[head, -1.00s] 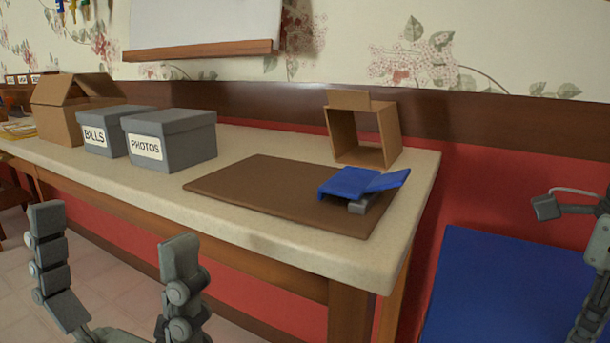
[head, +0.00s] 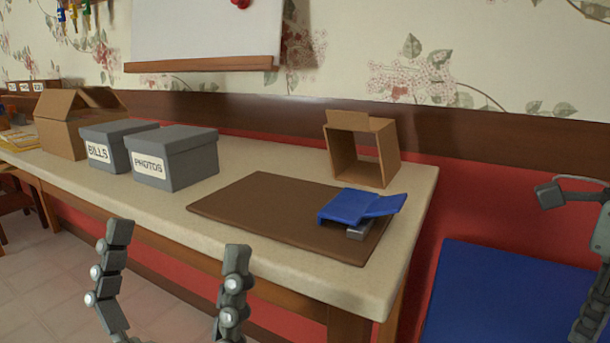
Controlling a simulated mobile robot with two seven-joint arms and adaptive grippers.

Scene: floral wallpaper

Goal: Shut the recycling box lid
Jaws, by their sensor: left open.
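My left gripper (head: 177,246) is at the lower left, in front of the table's front edge. Its two fingers are spread and nothing is between them. A large flat blue panel (head: 500,285) lies below table height at the lower right; it may be the recycling box or its lid, but I cannot tell. Part of my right gripper (head: 550,196) shows at the right edge, above the blue panel; the rest is cut off, so its state is unclear. A cardboard box (head: 70,138) with raised flaps stands at the far left of the table.
The long table (head: 275,285) holds grey boxes labelled BILLS (head: 106,150) and PHOTOS (head: 189,165). A brown mat (head: 252,205) carries a blue object with a flap (head: 350,205). A board hangs on the wall (head: 205,35).

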